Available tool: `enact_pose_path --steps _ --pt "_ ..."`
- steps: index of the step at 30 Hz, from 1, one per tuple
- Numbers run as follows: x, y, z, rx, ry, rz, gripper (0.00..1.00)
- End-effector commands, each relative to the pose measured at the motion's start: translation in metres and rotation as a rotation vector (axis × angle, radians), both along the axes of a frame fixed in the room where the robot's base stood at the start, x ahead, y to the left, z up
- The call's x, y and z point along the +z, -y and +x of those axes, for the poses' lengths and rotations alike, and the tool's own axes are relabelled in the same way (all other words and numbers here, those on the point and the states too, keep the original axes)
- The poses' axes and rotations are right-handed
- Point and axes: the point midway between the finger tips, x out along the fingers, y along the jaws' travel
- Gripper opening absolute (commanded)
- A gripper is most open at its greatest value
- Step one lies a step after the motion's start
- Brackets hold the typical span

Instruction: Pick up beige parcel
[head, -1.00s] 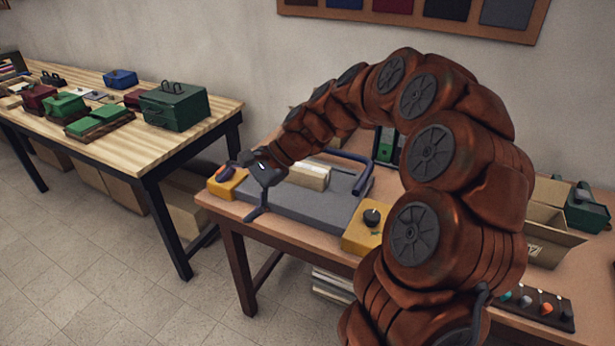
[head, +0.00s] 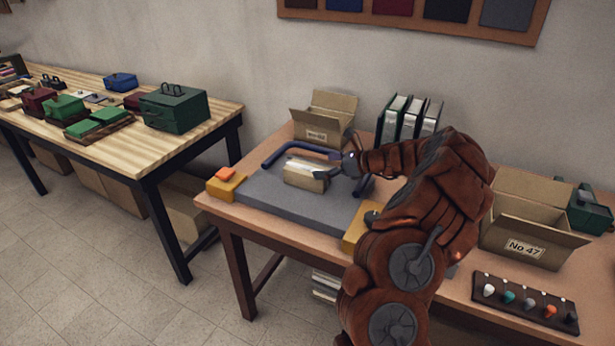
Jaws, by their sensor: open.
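The beige parcel (head: 303,177) lies on a grey mat or plate (head: 270,201) on the right table. It is a small block with a lighter top. The arm hides the right part of the plate.
Yellow blocks (head: 226,186) flank the plate. An open carton (head: 326,124) and upright binders (head: 408,119) stand behind. Another carton (head: 530,222) and a knob rack (head: 524,303) are right.

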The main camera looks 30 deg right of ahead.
Motion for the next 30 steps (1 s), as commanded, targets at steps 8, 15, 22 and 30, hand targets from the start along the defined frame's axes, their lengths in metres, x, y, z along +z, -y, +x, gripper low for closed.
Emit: enact_pose_path --steps 8,15,22,30 --pt "-0.009 -0.011 0.015 0.004 -0.001 0.000 1.00" --pt "-0.026 -0.026 0.035 0.008 -0.003 0.001 1.00" --pt "-0.033 -0.033 0.048 0.005 0.000 0.000 1.00" --pt "-0.033 -0.033 0.048 0.006 0.000 -0.001 0.88"
